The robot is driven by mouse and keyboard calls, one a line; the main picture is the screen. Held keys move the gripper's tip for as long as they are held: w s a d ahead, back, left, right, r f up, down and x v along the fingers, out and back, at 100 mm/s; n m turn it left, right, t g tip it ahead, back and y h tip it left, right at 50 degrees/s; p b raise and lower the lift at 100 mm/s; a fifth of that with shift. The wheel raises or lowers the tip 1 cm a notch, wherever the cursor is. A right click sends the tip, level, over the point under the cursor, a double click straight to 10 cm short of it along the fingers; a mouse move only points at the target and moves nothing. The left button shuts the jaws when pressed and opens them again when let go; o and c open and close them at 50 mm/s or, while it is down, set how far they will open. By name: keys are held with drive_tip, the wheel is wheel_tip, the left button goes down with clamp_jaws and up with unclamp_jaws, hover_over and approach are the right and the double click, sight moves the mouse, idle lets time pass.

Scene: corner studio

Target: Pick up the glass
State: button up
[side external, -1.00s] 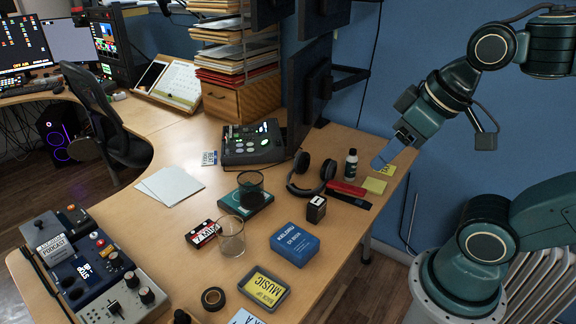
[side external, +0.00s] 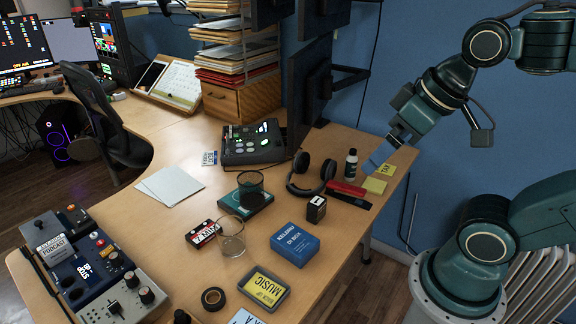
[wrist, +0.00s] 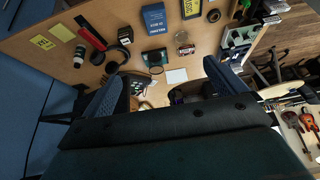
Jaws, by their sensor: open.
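A clear empty glass (side external: 231,237) stands upright on the desk, front of the middle, beside a red-and-black box. My gripper (side external: 377,158) is open and empty above the far right end of the desk, well to the right of both glasses. In the wrist view my gripper's two fingers (wrist: 163,72) are spread wide apart.
A blue box (side external: 295,244), a small black box (side external: 316,209), headphones (side external: 312,174) and a dark bottle (side external: 350,165) stand between my gripper and the glasses. Monitors (side external: 309,90) rise behind the desk.

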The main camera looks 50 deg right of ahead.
drive_tip(key=w+a+m+g, duration=0.15)
drive_tip(key=w+m, duration=0.25)
drive_tip(key=w, duration=0.6)
drive_tip(key=m+g, duration=0.4)
drive_tip(key=m, duration=0.8)
hover_over(230, 233)
drive_tip(key=s+a, duration=0.2)
drive_tip(key=s, duration=0.1)
wheel_tip(230, 233, down, 21)
drive_tip(key=shift+w, duration=0.25)
drive_tip(key=shift+f, duration=0.1)
drive_tip(key=shift+f, duration=4.3)
drive_tip(key=shift+f, duration=0.1)
drive_tip(key=shift+s+f, duration=0.1)
drive_tip(key=shift+f, duration=2.35)
